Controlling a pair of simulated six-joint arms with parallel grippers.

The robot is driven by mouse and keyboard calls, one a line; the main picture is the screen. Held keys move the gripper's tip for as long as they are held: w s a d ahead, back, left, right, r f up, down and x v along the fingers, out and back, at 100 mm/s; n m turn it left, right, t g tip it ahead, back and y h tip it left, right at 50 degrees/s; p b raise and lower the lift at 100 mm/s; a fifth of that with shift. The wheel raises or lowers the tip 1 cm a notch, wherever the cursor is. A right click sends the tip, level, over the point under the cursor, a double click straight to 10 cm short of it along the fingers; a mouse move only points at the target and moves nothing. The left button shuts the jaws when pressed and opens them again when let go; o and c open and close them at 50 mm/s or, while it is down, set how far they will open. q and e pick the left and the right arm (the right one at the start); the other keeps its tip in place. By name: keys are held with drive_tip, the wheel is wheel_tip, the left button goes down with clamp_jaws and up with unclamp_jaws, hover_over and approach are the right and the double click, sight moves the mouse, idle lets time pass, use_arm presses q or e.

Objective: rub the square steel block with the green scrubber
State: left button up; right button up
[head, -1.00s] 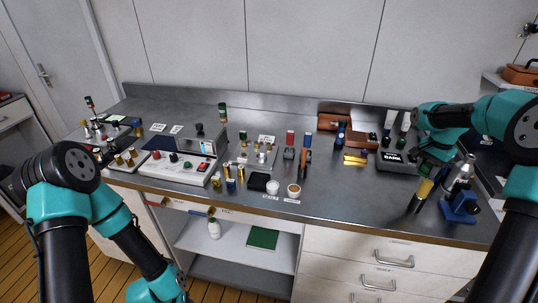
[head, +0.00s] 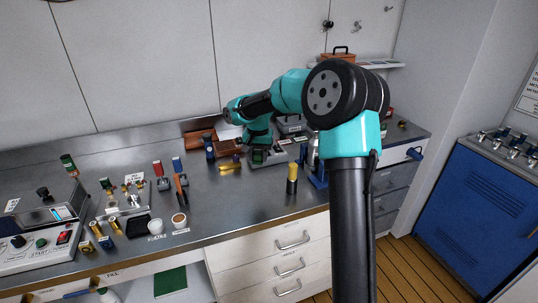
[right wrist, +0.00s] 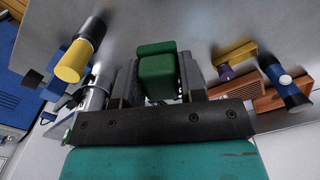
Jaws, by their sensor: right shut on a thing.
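My right gripper (head: 258,155) is above the back right part of the steel bench, over a dark rack. In the right wrist view its fingers (right wrist: 157,90) are shut on the green scrubber (right wrist: 157,68), a green block held between them. A bit of green also shows at the gripper in the head view. I cannot pick out the square steel block for sure in either view. My left gripper is out of view.
A dark cylinder with a yellow top (head: 292,179) stands right of the gripper, near a blue stand (head: 318,181). Yellow pieces (head: 230,168) and brown boxes (head: 201,140) lie to the left. A black tray (head: 138,227) is near the front edge. The front middle bench is clear.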

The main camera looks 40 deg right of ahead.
drive_tip(key=a+r+n, duration=0.2)
drive_tip(key=a+n, duration=0.2)
drive_tip(key=a, duration=0.9)
drive_tip(key=s+a+r+n, duration=0.1)
drive_tip(key=a+r+n, duration=0.2)
drive_tip(key=a, duration=1)
drive_tip(key=shift+r+n, duration=0.15)
drive_tip(key=shift+n, duration=1.05)
